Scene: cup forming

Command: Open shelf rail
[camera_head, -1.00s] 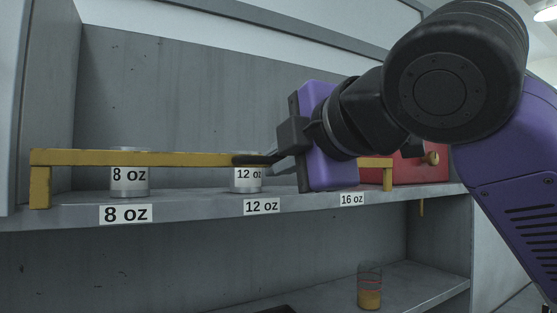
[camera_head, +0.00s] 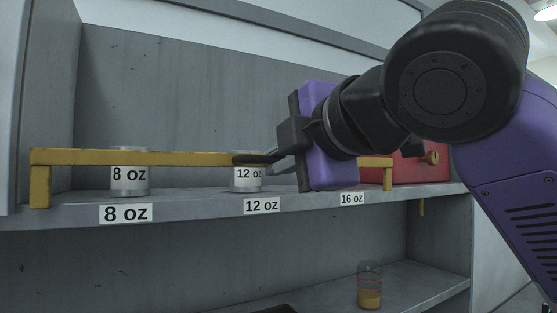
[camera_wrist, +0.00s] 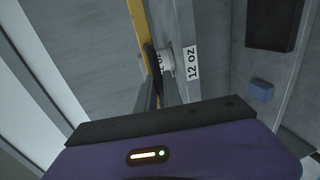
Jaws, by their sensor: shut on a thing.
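The yellow shelf rail (camera_head: 190,158) runs level along the front of the upper shelf, with its end posts down at the shelf's edge. It also shows in the wrist view (camera_wrist: 138,25). My gripper (camera_head: 250,159) is shut on the rail near its middle, in front of the 12 oz cup (camera_head: 246,178). The body of my gripper hides part of the rail's right half. In the wrist view the fingers (camera_wrist: 158,80) lie along the rail, beside the 12 oz cup.
The 8 oz cup (camera_head: 129,180) stands behind the rail at the left. A red box (camera_head: 415,165) with a round knob is at the right end of the upper shelf (camera_head: 190,210). A glass with orange content (camera_head: 369,290) stands on the lower shelf.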

